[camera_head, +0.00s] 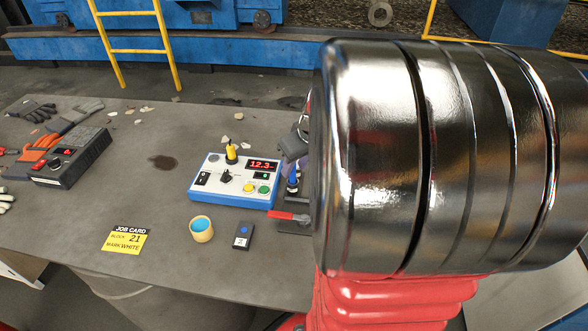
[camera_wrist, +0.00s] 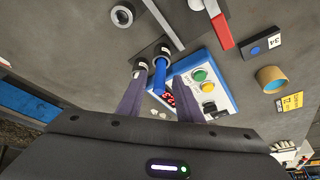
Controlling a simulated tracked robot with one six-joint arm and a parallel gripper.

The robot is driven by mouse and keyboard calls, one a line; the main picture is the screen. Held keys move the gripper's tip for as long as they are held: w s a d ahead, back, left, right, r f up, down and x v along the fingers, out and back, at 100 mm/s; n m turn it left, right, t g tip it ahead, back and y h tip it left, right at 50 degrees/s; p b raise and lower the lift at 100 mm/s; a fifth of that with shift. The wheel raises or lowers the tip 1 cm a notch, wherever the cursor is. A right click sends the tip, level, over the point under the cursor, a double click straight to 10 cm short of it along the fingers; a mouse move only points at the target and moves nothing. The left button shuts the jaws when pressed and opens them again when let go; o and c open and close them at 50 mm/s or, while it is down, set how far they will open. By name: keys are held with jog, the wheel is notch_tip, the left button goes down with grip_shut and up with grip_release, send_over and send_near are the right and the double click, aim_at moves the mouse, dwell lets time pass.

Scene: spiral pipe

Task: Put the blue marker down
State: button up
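The blue marker (camera_wrist: 159,76) stands at a dark rack with pale ring holders in the wrist view. Its far end is at one ring (camera_wrist: 164,51); how deep it sits cannot be told. A second ring (camera_wrist: 140,66) beside it looks empty. My gripper (camera_wrist: 158,84) has one finger on each side of the marker, with visible gaps between fingers and marker, so it looks open. In the head view a bit of the blue marker (camera_head: 293,181) shows beside the control box, and my arm hides much of the gripper and rack.
The white and blue control box (camera_head: 236,180) stands close left of the marker. A red-handled lever (camera_head: 289,216) lies near the rack. A yellow cup (camera_head: 202,229), a dark tag (camera_head: 242,236) and a job card (camera_head: 126,240) lie in front. Bare table surrounds the card.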

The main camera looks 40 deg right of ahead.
jog(key=v, duration=0.8)
jog(key=shift+r, duration=0.4)
jog(key=shift+s+a, duration=0.1)
jog(key=shift+a, duration=0.05)
jog(key=s+a, duration=0.2)
jog(key=a, duration=1.1)
jog(key=s+a+n+t, duration=0.1)
jog(key=s+a, duration=0.2)
jog(key=a, duration=1)
jog(key=shift+s+a+n+y, duration=0.25)
jog(key=shift+n+y, duration=0.05)
